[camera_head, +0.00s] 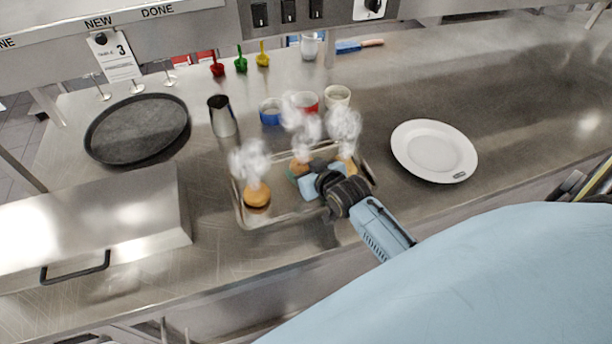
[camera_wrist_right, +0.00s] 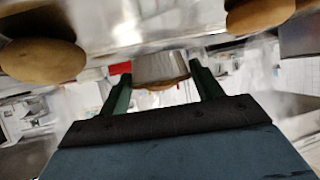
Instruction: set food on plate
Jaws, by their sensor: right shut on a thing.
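A metal tray (camera_head: 240,213) lies on the steel counter with steaming brown food pieces. One food piece (camera_head: 257,196) sits at the tray's left. Another (camera_head: 347,163) is at its right, partly hidden by my gripper. My right gripper (camera_head: 301,171) is over the tray's middle, shut on a brown food piece (camera_head: 299,165). In the right wrist view, my right gripper (camera_wrist_right: 161,80) has its fingers on both sides of a brown-edged piece (camera_wrist_right: 163,85). Two other brown pieces show at upper left (camera_wrist_right: 42,60) and upper right (camera_wrist_right: 259,14). A white plate (camera_head: 434,150), empty, lies right of the tray. My left gripper is out of view.
Behind the tray are a metal cup (camera_head: 222,116) and small blue (camera_head: 270,111), red (camera_head: 307,102) and white (camera_head: 337,96) bowls. A round dark pan (camera_head: 137,129) and a handled metal box (camera_head: 95,225) are at left. The counter around the plate is clear.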

